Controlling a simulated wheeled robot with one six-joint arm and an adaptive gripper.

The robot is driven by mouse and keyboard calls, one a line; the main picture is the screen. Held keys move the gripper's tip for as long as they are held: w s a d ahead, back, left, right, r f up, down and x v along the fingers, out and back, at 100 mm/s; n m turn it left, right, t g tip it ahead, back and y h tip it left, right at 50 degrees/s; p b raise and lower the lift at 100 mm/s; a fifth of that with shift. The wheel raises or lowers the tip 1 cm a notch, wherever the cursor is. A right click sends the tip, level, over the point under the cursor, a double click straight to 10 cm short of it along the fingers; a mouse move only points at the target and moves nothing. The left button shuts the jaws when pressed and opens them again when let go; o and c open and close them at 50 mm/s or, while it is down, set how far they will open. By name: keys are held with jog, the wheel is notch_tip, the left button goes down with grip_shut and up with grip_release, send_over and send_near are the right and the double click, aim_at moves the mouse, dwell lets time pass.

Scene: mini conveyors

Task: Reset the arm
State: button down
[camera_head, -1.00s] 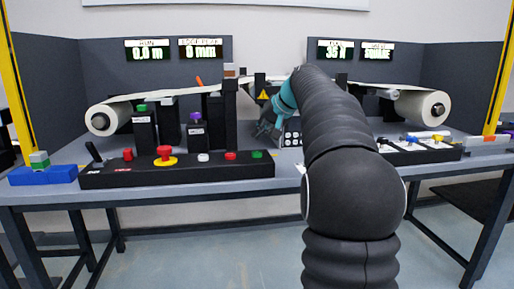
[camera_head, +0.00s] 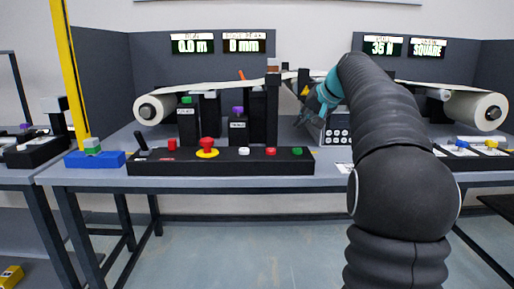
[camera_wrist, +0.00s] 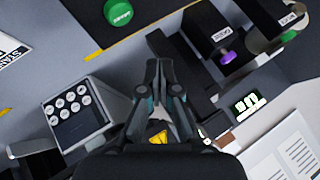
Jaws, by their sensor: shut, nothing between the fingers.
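My arm rises in the right half of the head view and bends over the bench. My gripper (camera_head: 312,112) is at its far end, above the middle of the bench, left of a small box with round buttons (camera_head: 339,132). In the wrist view my gripper (camera_wrist: 160,68) has its fingers together with nothing between them. The button box (camera_wrist: 72,106) lies to its left there, apart from it. A green button (camera_wrist: 118,12) is beyond the fingertips, and a purple knob (camera_wrist: 225,57) is to the right.
A black control panel (camera_head: 140,168) with a red mushroom button (camera_head: 207,146) runs along the front bench edge. White rolls (camera_head: 154,108) (camera_head: 488,111) carry the belt at both sides. A yellow post (camera_head: 72,80) and blue block (camera_head: 96,160) stand left. Floor in front is clear.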

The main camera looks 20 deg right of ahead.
jog(key=s+a+f+n+g+h, duration=0.1)
jog(key=s+a+f, duration=0.2)
jog(key=s+a, duration=0.45)
jog(key=s+a+f+n+g, duration=0.1)
jog(key=s+a+f, duration=0.2)
jog(key=s+a, duration=0.4)
jog(key=s+a+f+n+h, duration=0.1)
jog(key=s+a+f, duration=0.1)
jog(key=s+f, duration=0.6)
jog(key=s+a+f+n+g+h, duration=0.1)
jog(key=s+a+f+n, duration=0.1)
jog(key=s+f, duration=0.7)
jog(key=s+a, duration=0.1)
jog(key=s, duration=0.4)
jog(key=shift+s, duration=0.35)
